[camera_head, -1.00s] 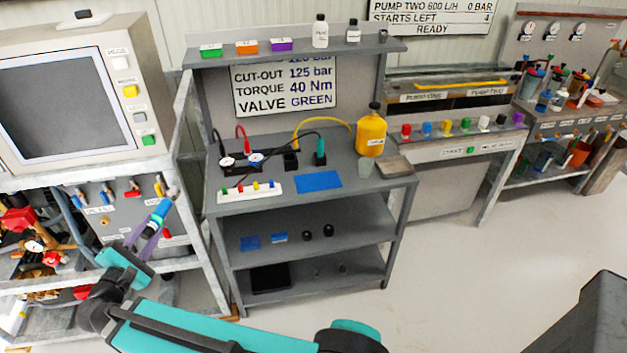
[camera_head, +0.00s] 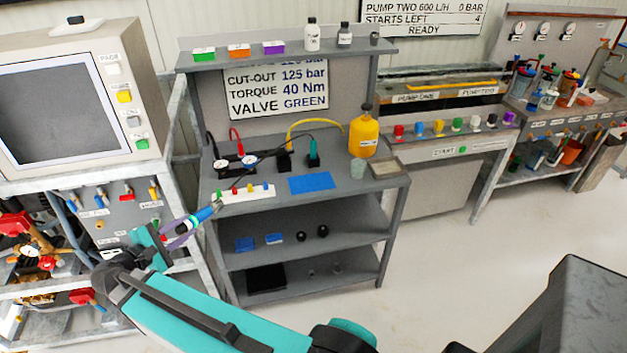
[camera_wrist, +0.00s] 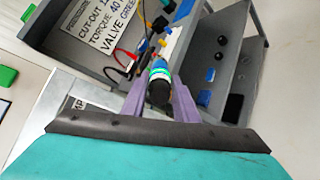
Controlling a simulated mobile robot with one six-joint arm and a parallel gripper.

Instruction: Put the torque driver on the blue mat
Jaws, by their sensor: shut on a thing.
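The torque driver (camera_head: 203,214), with a blue body, a green band and a dark end, is held in my gripper (camera_head: 183,228), left of the grey workbench. In the wrist view my gripper's purple fingers (camera_wrist: 158,97) are closed on both sides of the driver (camera_wrist: 160,75), whose far end points at the bench. The blue mat (camera_head: 311,182) lies flat and bare on the bench top, right of the white strip with coloured knobs. The driver is apart from the mat, off the bench's left front corner.
The grey workbench (camera_head: 355,196) carries gauges, the knob strip (camera_head: 246,194), a yellow bottle (camera_head: 364,135), a clear cup (camera_head: 358,168) and a grey tray (camera_head: 388,168). Cables arch behind the mat. A metal frame with valves (camera_head: 166,185) stands close to my gripper's left.

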